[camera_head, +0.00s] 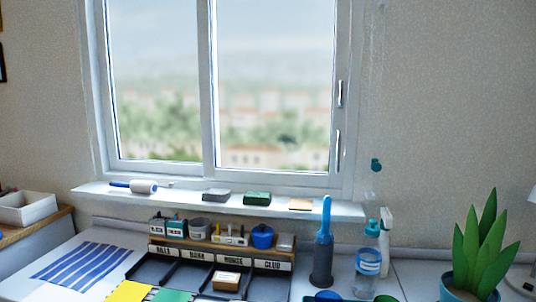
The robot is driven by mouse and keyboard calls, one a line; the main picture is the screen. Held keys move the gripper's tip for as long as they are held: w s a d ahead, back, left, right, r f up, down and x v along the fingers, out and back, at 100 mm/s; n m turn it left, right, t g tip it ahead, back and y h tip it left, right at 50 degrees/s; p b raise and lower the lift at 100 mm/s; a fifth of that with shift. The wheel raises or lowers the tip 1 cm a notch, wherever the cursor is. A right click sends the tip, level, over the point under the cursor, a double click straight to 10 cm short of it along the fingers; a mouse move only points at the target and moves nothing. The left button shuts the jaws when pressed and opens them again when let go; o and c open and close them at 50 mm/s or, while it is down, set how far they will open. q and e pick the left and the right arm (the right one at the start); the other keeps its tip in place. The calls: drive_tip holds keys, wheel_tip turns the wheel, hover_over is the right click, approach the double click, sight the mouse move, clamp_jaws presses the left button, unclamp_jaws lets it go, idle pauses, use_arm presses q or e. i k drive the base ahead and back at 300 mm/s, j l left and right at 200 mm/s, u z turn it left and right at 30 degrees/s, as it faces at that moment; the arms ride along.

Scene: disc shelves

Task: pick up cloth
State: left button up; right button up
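A blue-and-white striped cloth (84,266) lies flat on the white tabletop at the left, left of the dark compartment tray. A yellow flat piece (129,292) and a green flat piece (172,296) lie at the bottom edge, partly cut off; I cannot tell whether they are cloth or card. Neither of my grippers shows in this view.
A dark tray with labelled compartments (192,279) holds a small tan box (227,282). Behind it is a shelf with small pots (200,229). A blue brush-like tool (323,255), a bottle (368,270) and a potted plant (480,255) stand right. The sill (322,207) holds sponges.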

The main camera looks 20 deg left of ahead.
sight(212, 194)
drive_tip(key=j+z, duration=0.25)
drive_tip(key=j, duration=0.25)
drive_tip(key=j+z, duration=0.25)
drive_tip(key=j, duration=0.25)
drive_tip(key=k+j+z, duration=0.25)
drive_tip(key=j, duration=0.25)
drive_tip(key=j+z, duration=0.25)
drive_tip(key=j, duration=0.25)
